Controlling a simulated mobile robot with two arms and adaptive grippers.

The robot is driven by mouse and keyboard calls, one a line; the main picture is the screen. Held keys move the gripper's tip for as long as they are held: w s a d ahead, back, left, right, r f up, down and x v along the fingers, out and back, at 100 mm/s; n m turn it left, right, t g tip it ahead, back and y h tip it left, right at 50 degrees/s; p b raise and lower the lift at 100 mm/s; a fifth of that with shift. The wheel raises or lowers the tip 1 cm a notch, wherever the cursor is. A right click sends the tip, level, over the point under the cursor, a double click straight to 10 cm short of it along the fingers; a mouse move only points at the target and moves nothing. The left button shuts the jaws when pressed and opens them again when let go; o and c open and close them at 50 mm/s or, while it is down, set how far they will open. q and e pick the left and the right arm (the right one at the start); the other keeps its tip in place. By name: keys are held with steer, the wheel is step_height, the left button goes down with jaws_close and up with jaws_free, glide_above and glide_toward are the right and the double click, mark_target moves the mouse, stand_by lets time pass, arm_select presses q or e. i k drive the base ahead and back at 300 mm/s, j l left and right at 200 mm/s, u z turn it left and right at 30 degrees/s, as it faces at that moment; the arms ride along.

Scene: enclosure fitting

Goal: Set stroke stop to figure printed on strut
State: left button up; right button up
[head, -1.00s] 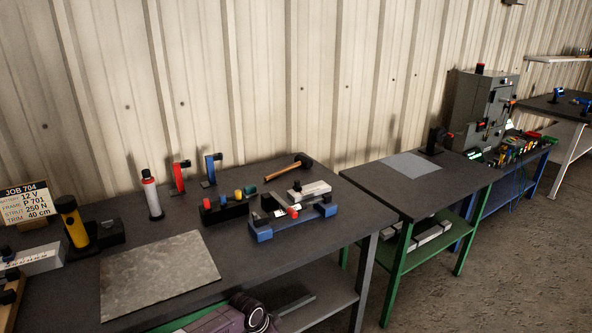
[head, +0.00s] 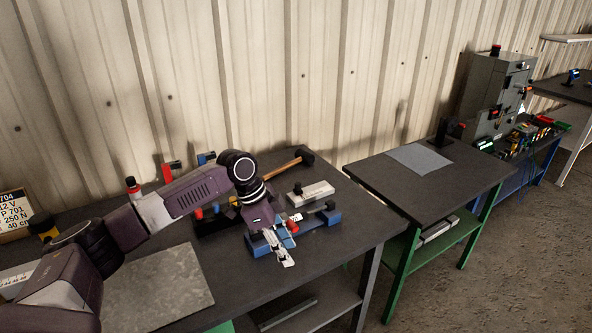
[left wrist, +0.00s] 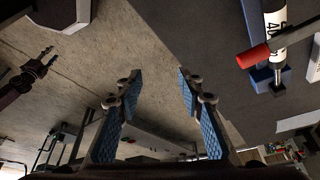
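My left gripper (head: 279,250) reaches over the front of the blue fixture (head: 327,220) on the near bench. In the left wrist view its blue-padded fingers (left wrist: 160,90) are apart, with nothing between them. A white strut (left wrist: 274,28) with black print starting "40" lies beyond the fingers at upper right; the rest of the print is cut off. A red-ended dark bar (left wrist: 253,56) lies across it; I cannot tell if this is the stroke stop. A red end also shows beside the gripper in the head view (head: 292,226). My right gripper (left wrist: 42,66) shows small, apparently open, clear of the bench.
A mallet (head: 288,166) and a grey-white block (head: 311,193) lie behind the fixture. A bare grey plate (head: 160,285) lies to its left. The job card (head: 14,215) is partly cut off. The second bench (head: 420,190) is mostly clear.

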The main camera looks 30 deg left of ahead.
mark_target(297, 191)
steer(key=i+j, duration=0.95)
steer(key=i, duration=0.2)
